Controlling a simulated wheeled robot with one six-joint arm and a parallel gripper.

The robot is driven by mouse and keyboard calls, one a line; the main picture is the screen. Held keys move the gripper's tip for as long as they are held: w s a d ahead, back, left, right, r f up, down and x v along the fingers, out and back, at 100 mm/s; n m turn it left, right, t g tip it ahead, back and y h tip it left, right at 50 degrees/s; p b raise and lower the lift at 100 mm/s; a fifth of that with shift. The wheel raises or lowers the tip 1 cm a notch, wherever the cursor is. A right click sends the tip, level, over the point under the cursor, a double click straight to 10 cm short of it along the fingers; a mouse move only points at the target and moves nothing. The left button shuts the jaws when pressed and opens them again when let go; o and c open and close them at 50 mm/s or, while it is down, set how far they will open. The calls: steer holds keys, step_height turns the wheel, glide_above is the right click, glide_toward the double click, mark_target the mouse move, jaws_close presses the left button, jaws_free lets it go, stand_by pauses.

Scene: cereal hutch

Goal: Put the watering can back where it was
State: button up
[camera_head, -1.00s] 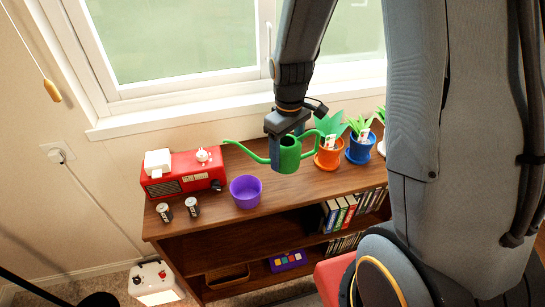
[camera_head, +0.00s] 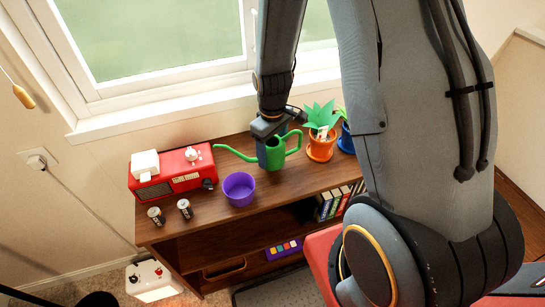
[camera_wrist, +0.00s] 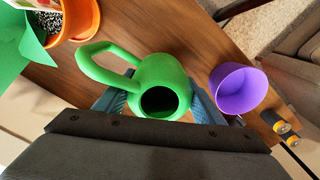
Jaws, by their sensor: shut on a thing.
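The green watering can (camera_head: 273,155) is upright over the top of the brown wooden hutch (camera_head: 160,232), between the purple pot and the orange plant pot. Its spout points left and its handle right in the head view. My gripper (camera_head: 268,140) is shut on the can's body from above. In the wrist view the green can (camera_wrist: 158,75) sits between my gripper's two blue-grey fingers (camera_wrist: 158,104), its dark opening facing the camera. I cannot tell whether its base touches the wood.
A purple pot (camera_head: 239,190) stands close to the can's left. A red radio (camera_head: 172,172) and two batteries (camera_head: 184,208) are farther left. An orange plant pot (camera_head: 320,148) and a blue pot (camera_head: 347,140) stand to the right. The window is behind.

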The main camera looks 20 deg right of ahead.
steer(key=shift+f+p, duration=0.4)
steer(key=shift+f, duration=1.15)
steer(key=shift+f, duration=0.1)
steer(key=o, duration=1.4)
